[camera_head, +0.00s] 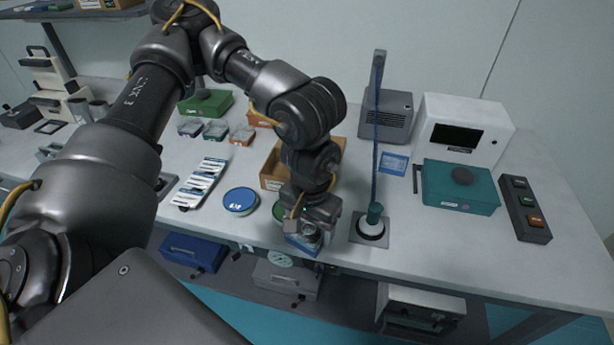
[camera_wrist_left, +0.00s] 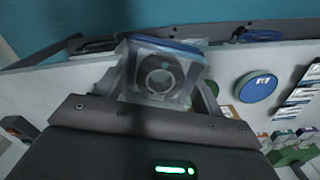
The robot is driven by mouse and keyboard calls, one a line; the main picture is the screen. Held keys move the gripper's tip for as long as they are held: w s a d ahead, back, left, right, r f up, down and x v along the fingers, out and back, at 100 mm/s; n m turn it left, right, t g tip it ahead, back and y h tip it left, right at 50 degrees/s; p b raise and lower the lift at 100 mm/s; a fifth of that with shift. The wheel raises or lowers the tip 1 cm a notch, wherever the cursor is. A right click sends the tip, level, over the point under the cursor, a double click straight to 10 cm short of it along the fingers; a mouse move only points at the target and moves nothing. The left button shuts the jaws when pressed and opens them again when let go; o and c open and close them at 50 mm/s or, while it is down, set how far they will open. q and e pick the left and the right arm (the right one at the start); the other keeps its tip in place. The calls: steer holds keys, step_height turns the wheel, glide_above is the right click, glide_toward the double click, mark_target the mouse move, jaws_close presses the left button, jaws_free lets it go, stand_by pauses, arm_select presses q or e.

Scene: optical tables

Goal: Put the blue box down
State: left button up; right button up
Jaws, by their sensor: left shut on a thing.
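The blue box, a small clear box with a blue edge (camera_head: 303,246) and a round ring-like part inside, is at the front edge of the white table (camera_head: 440,248). My left gripper (camera_head: 308,222) comes down from above and is shut on it. In the left wrist view the blue box (camera_wrist_left: 165,72) sits between the fingers, slightly blurred. I cannot tell whether its underside touches the table. My right gripper is not in view.
A teal case (camera_head: 458,188) stands right. A blue case (camera_head: 195,251) lies below the table. Bare tabletop shows right of the stand.

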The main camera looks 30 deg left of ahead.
arm_select(q)
steer(key=shift+w, duration=0.2)
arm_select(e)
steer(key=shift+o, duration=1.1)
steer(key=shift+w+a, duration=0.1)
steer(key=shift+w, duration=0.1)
arm_select(q)
steer(key=w+a+n+b, duration=0.1)
steer(key=w+a+n, duration=0.1)
steer(key=w+n, duration=0.3)
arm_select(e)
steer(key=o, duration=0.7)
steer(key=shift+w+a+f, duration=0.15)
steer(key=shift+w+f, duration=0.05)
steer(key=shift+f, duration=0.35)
arm_select(q)
steer(key=n+b, duration=0.4)
steer(key=n, duration=1.3)
glide_above(284, 176)
step_height(284, 176, down, 6)
steer(key=shift+s+r, duration=0.1)
steer(key=shift+a+f, duration=0.1)
steer(key=shift+f, duration=0.45)
steer(key=shift+f+p, duration=0.4)
steer(key=shift+f, duration=1.5)
steer(key=shift+r, duration=0.1)
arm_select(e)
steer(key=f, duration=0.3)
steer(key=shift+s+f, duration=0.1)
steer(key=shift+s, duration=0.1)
